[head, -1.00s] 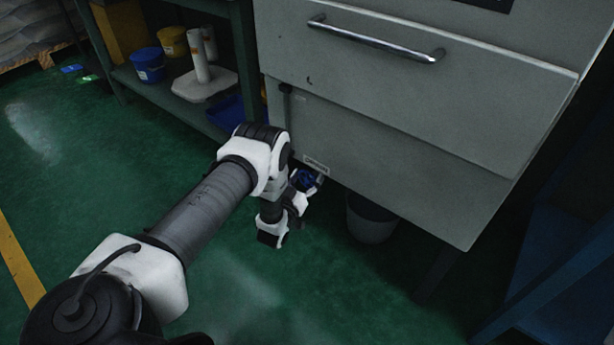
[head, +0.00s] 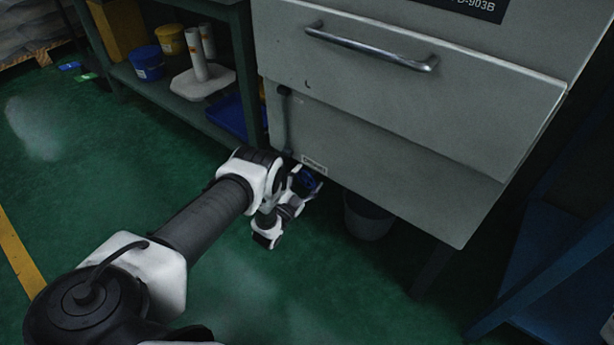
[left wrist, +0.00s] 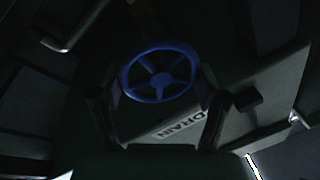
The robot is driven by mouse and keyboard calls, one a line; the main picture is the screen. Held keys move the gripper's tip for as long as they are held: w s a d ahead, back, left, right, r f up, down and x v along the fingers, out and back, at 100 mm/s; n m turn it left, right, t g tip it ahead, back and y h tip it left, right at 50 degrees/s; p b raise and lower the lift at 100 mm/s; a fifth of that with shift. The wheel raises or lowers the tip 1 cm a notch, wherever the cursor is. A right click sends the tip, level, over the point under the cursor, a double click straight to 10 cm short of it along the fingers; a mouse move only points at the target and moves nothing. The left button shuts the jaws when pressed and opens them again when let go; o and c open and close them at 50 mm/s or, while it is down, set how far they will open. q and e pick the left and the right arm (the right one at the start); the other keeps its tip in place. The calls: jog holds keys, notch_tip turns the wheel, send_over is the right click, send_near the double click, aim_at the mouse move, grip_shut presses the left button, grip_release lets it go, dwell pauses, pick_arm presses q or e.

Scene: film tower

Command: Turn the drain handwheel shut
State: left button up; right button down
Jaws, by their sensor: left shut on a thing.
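The blue drain handwheel (left wrist: 161,80), a round rim with several spokes, shows in the left wrist view between the two dark fingers of my left gripper (left wrist: 160,92). The gripper is shut on it, though the contact at the rim is dark and hard to see. In the head view the handwheel (head: 307,181) is a small blue patch under the lower edge of the grey cabinet, partly hidden by my left gripper (head: 298,190). A "DRAIN" label (left wrist: 182,127) is beside the wheel. My right gripper is in neither view.
The grey cabinet (head: 390,130) with a bar handle (head: 370,47) stands above the wheel. A grey bucket (head: 368,217) is on the floor just right of the wheel. A green shelf (head: 175,92) stands left, a blue frame (head: 555,270) right. Green floor in front is open.

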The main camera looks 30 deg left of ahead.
pick_arm(q)
jog(key=m+h, duration=0.1)
jog(key=m, duration=0.2)
jog(key=m+h+p, duration=0.1)
jog(key=m, duration=0.3)
jog(key=shift+a, duration=0.1)
jog(key=m+h+p, duration=0.1)
jog(key=m, duration=0.2)
jog(key=m+h+p, duration=0.1)
jog(key=m, duration=0.2)
jog(key=shift+f+m+g, duration=0.1)
jog(key=shift+m+g, duration=0.2)
jog(key=m+p, duration=0.1)
jog(key=m, duration=0.2)
jog(key=m+g+h+p, duration=0.1)
jog(key=m, duration=0.3)
jog(key=shift+f+g+p, duration=0.2)
jog(key=shift+g+p, duration=0.1)
jog(key=shift+p, duration=0.1)
jog(key=m+p, duration=0.1)
jog(key=m, duration=0.2)
jog(key=shift+f+g, duration=0.15)
jog(key=shift+g, duration=0.15)
jog(key=shift+f+m+p, duration=0.1)
jog(key=shift+m+p, duration=0.2)
jog(key=shift+m, duration=0.3)
jog(key=shift+f, duration=0.1)
jog(key=o, duration=1)
